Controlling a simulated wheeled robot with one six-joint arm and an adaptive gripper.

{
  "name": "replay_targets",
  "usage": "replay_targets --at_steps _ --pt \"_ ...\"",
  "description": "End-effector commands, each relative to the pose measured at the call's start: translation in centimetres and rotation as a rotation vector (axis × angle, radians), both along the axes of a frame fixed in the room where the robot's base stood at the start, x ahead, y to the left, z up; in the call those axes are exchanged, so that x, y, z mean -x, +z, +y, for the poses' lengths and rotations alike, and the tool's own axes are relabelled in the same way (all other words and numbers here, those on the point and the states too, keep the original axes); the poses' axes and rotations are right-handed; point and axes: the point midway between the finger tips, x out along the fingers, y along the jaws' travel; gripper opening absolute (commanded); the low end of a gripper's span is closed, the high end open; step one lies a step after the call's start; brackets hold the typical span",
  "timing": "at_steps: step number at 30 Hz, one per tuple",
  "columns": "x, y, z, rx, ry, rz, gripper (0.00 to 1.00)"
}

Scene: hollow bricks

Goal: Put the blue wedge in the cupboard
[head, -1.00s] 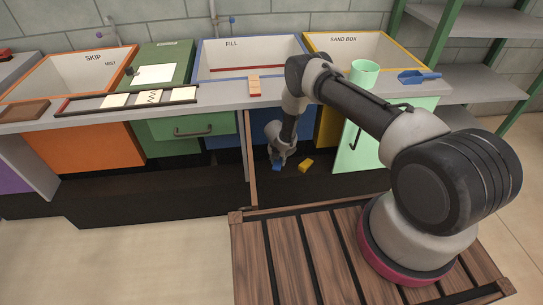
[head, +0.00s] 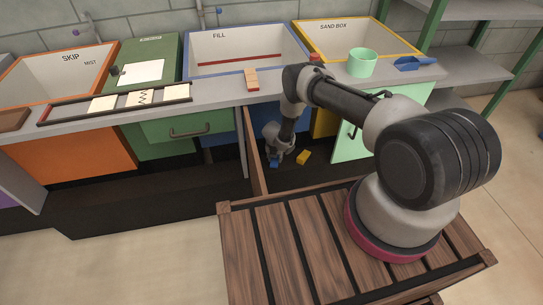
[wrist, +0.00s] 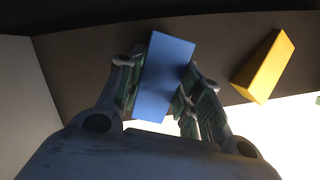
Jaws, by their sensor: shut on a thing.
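The blue wedge (wrist: 165,78) is between the two fingers of my gripper (wrist: 164,95) in the wrist view, with a finger on each side. In the head view my gripper (head: 274,156) points down into the open cupboard (head: 256,165) under the counter, and a small bit of the blue wedge (head: 274,164) shows beneath it. The gripper is shut on the wedge, low near the dark cupboard floor. I cannot tell whether the wedge touches that floor.
A yellow block (head: 303,158) lies just right of my gripper, also in the wrist view (wrist: 265,66). A brown panel (head: 252,158) stands close on the left. On the counter above are a green cup (head: 362,63), a blue scoop (head: 414,63) and a small wooden piece (head: 252,80).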

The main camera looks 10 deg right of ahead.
Motion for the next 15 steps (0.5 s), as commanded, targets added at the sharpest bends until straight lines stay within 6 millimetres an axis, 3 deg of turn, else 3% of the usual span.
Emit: replay_targets --at_steps 15 --pt "-0.11 -0.8 -0.3 0.0 0.001 -0.002 0.05"
